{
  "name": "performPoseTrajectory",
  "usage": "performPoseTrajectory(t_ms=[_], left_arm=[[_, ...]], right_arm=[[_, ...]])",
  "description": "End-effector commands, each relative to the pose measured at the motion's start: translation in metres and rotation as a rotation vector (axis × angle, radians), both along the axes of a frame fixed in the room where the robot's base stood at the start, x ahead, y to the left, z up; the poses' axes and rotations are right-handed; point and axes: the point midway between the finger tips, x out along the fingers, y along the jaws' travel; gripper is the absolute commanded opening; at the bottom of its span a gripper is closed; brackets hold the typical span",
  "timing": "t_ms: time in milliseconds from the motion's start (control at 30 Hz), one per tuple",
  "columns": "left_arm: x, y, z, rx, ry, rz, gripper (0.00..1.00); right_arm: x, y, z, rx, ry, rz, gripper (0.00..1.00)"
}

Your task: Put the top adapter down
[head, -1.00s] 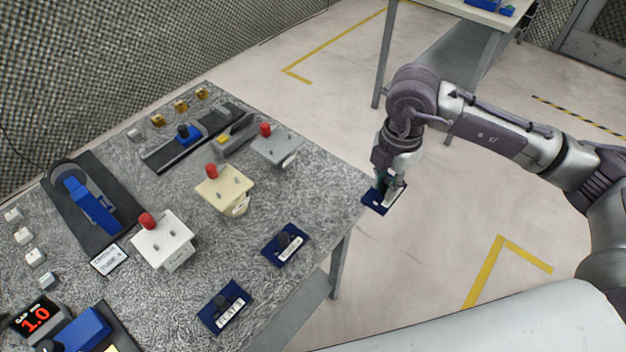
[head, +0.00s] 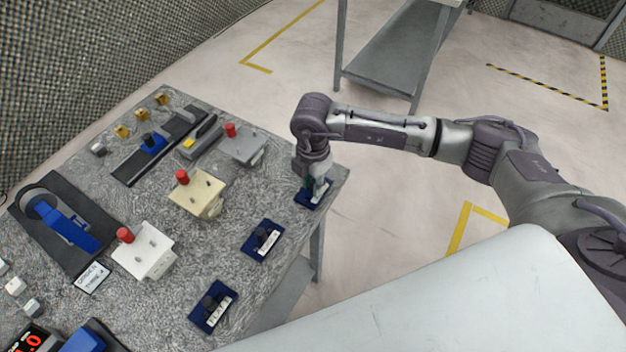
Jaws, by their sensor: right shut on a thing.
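The top adapter is a dark blue plate (head: 306,201) with a pale label, at the far right corner of the speckled grey table (head: 215,240). My right gripper (head: 314,184) points down and is shut on it, hiding its middle. The plate is at the table's right edge; I cannot tell whether it touches the surface. Two similar dark blue labelled plates, a middle one (head: 250,250) and a near one (head: 203,319), lie along the same edge. My left gripper is out of view.
White (head: 143,262), cream (head: 196,200) and grey (head: 243,147) blocks with red knobs stand left of the plates. A blue clamp device (head: 66,232) lies at the left. Open floor lies beyond the right edge.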

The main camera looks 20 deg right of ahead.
Motion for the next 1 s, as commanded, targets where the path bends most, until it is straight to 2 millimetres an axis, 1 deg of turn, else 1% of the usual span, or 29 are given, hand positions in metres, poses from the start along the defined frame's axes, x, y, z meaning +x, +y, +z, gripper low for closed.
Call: performPoseTrajectory(t_ms=[167,200,333,367,633,700,767,867,1000], left_arm=[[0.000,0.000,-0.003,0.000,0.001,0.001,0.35],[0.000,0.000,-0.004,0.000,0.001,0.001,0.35],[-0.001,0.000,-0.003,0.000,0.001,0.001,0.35],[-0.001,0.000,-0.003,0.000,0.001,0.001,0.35],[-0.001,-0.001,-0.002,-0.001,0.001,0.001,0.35],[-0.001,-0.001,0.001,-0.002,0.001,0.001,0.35],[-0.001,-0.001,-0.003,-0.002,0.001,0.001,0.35],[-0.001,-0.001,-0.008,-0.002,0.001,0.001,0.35],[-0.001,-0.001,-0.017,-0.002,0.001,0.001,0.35]], right_arm=[[0.000,0.000,-0.003,0.000,-0.001,0.000,0.00],[0.000,0.000,-0.004,0.000,0.000,-0.001,0.23],[0.000,0.000,-0.002,0.000,0.000,-0.001,0.45],[0.000,0.000,-0.002,0.000,0.000,-0.001,0.47],[0.000,0.000,-0.001,0.000,0.000,-0.001,0.47],[0.000,0.000,0.003,0.000,-0.001,-0.001,0.47],[0.001,0.000,0.005,0.001,-0.003,-0.001,0.47],[0.002,0.000,0.021,0.002,-0.005,0.001,0.47],[0.001,0.000,0.050,0.001,-0.007,0.001,0.47]])
